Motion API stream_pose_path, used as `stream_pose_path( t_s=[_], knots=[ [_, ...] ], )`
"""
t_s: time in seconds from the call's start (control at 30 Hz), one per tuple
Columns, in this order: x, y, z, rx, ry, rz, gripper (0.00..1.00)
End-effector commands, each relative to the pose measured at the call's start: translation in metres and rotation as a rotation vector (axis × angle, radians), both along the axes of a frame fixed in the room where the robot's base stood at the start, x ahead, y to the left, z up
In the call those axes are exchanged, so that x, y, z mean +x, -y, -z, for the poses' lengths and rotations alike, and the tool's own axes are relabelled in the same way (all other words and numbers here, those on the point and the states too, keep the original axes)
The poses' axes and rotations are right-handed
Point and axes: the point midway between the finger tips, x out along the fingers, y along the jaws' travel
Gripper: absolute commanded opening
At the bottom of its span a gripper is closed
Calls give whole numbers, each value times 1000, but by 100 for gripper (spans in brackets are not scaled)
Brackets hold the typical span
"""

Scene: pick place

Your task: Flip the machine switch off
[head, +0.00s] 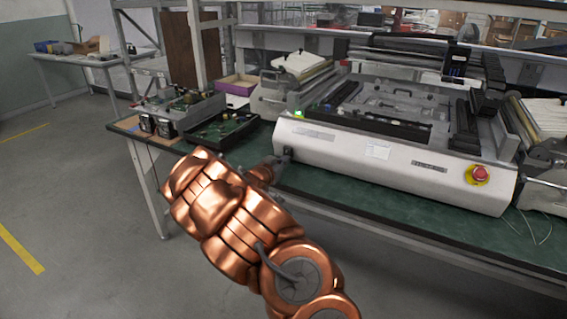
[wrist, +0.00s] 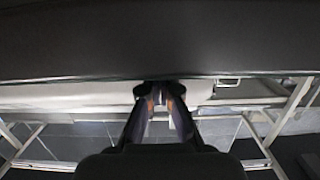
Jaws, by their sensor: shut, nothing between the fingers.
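The machine (head: 345,148) has a long white front panel and stands on a green-topped table. A red round button on a yellow base (head: 478,174) is at the right end of its front. A small green light (head: 299,114) glows at its upper left corner. My gripper (head: 283,157) is at the left end of the front panel, close to it; I cannot tell whether it touches. In the wrist view my gripper (wrist: 158,92) is shut and empty, with its tips by the lower edge of a dark surface. I cannot clearly make out the switch, which may be hidden by my gripper.
The green table (head: 420,225) runs along the machine's front. Circuit boards in a black tray (head: 225,130) and a grey unit (head: 180,105) sit to the left. A purple box (head: 238,84) is behind them. The floor at left is open.

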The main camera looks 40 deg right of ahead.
Motion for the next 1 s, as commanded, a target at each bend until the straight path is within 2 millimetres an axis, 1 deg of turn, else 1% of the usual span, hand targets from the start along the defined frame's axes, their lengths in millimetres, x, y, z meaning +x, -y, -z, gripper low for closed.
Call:
stream_pose_path(
  t_s=[0.13, 0.17, 0.2, 0.47, 0.67, 1.0],
  knots=[
    [1, 3, 6, -36, 9, 2, 0],
    [1, 4, 6, -48, 13, 4, 0],
    [0, 4, 1, -48, 14, 4, 0],
    [0, 3, 1, -47, 12, 4, 0],
    [-4, -10, 6, -44, 9, 6, 0],
    [-16, -46, 13, -45, 10, 12, 0]
  ],
)
